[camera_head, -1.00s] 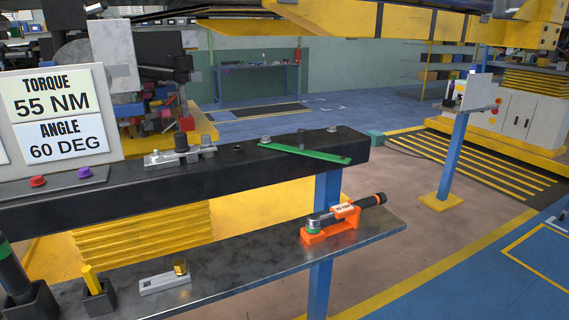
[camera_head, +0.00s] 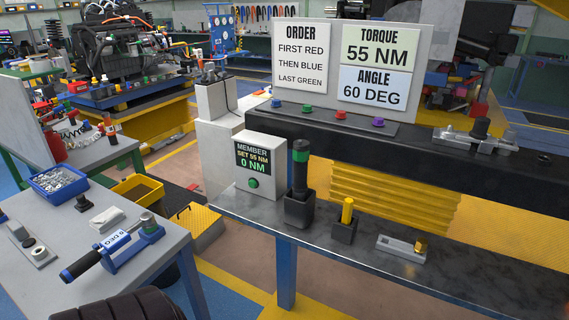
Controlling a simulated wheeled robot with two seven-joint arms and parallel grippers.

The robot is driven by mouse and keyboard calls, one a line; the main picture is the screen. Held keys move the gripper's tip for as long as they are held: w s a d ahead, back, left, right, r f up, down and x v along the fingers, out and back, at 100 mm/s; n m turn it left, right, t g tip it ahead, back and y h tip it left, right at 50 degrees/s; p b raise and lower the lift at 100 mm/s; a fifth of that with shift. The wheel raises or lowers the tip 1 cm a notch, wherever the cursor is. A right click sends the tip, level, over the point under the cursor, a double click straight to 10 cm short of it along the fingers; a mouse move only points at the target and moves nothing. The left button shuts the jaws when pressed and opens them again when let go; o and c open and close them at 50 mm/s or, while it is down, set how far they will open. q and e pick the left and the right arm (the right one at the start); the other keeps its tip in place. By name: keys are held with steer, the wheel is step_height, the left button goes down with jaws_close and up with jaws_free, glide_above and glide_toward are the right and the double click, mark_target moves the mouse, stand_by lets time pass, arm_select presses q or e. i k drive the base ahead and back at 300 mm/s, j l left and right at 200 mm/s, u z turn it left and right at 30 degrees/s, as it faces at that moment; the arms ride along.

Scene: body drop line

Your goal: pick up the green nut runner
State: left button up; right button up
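The green nut runner (camera_head: 300,168) is a dark upright tool with a green band near its top. It stands in a black square holder (camera_head: 299,209) on the dark shelf (camera_head: 350,262), just right of the torque display box. Its lower end is hidden inside the holder. Neither of my grippers shows in the head view.
A display box (camera_head: 259,165) reading 0 NM stands left of the runner. A yellow tool (camera_head: 347,210) in a black holder and a grey block (camera_head: 400,249) stand to the right.

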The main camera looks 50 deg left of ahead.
mark_target(301, 148)
steer(key=u, duration=1.45)
